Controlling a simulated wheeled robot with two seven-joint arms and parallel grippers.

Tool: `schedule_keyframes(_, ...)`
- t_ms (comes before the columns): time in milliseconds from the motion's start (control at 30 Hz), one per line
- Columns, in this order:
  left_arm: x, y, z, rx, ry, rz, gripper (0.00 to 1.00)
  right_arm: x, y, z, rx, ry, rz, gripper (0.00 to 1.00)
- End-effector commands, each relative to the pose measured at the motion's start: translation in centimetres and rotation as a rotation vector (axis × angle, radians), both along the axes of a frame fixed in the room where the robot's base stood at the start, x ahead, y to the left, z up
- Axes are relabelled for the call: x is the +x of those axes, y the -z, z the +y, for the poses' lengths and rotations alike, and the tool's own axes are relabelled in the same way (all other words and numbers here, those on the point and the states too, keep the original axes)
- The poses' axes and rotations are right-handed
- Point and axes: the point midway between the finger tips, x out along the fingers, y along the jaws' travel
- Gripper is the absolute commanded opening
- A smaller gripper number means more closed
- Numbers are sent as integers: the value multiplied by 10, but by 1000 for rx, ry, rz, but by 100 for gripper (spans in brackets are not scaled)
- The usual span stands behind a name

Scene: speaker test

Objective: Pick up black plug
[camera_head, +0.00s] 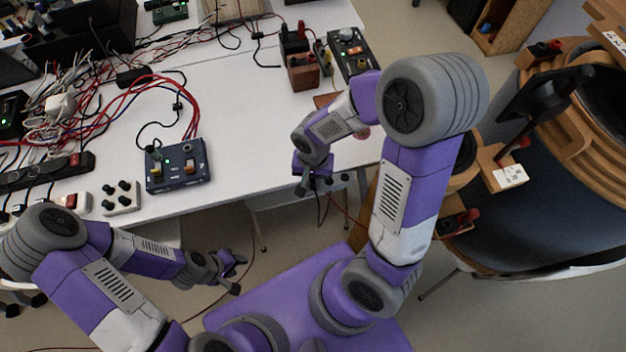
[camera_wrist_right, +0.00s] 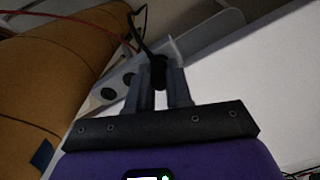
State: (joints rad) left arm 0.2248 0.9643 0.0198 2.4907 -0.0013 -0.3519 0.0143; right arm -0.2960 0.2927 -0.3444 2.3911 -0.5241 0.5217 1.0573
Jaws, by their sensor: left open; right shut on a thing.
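The black plug (camera_wrist_right: 159,72) sits between the two fingers of my right gripper (camera_wrist_right: 159,88) in the right wrist view, with a thin black cable rising from its far end. The right gripper is shut on it. In the head view my right gripper (camera_head: 314,184) is at the front edge of the white table (camera_head: 255,150); the plug cannot be made out there. My left gripper (camera_head: 237,274) is open and empty, low in front of the table and apart from it.
A dark blue switch box (camera_head: 176,178) and a white block with black knobs (camera_head: 121,198) stand near the table's front edge. Tangled red and black cables (camera_head: 130,95) cover the left side. Wooden speaker parts (camera_head: 560,110) crowd the right. The table's middle is mostly clear.

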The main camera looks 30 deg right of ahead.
Motion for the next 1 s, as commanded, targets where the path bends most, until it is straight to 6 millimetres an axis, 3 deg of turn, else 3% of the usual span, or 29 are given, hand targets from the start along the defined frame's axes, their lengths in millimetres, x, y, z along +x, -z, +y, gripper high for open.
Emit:
schedule_keyframes(267, 0, -6, 0, 0, 0, 0, 43, 1, -12, 0, 0, 0, -3, 0)
schedule_keyframes(500, 0, -29, 0, 0, 0, 0, 43, 1, -61, 0, 2, 0, -5, 0)
schedule_keyframes(700, 0, -40, 0, 0, 0, 0, 43, 1, -92, 0, 0, -1, -3, 0)
schedule_keyframes(1000, 0, -42, 0, 0, 0, 0, 43, 0, -100, 0, 0, 0, 0, 0)
